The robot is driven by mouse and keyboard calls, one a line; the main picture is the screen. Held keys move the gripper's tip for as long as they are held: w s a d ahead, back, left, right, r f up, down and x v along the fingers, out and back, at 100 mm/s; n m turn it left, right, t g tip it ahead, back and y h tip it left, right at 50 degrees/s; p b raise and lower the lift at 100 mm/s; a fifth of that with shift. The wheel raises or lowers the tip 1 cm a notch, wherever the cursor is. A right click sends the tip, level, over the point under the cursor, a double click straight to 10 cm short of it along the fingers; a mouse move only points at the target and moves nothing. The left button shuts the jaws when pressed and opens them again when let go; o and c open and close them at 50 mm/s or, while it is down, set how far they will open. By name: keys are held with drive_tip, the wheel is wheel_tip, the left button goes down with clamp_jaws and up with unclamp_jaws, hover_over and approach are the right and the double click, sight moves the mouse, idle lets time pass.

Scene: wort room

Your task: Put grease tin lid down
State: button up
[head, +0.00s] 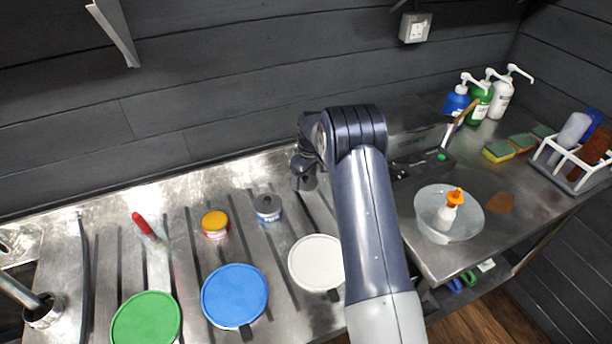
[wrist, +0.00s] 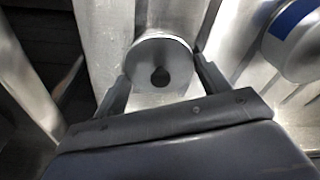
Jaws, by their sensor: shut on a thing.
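The grease tin lid (wrist: 150,50) is a round grey disc with a dark round spot in its face. In the wrist view it sits between the two fingers of my gripper (wrist: 164,68), which is shut on it. In the head view my gripper (head: 305,180) is over the back of the steel counter, right of a small blue-banded tin (head: 268,208). A blue-banded grey tin (wrist: 295,42) also shows at the right of the wrist view, apart from the fingers. I cannot tell whether the lid touches the counter.
A yellow-topped tin (head: 215,222) and red-handled tool (head: 145,226) lie left. Green (head: 146,320), blue (head: 235,294) and white (head: 316,262) round lids line the front. A bowl (head: 465,226) holding a bottle, pump bottles (head: 480,100) and a white rack (head: 575,165) stand right.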

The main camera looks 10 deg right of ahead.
sight(309, 185)
drive_tip(key=o, duration=0.9)
drive_tip(key=shift+f, duration=0.1)
drive_tip(key=shift+o, duration=0.2)
wheel_tip(309, 185, up, 12)
drive_tip(key=s+b, duration=0.1)
drive_tip(key=shift+d, duration=0.4)
drive_tip(key=shift+s, duration=0.1)
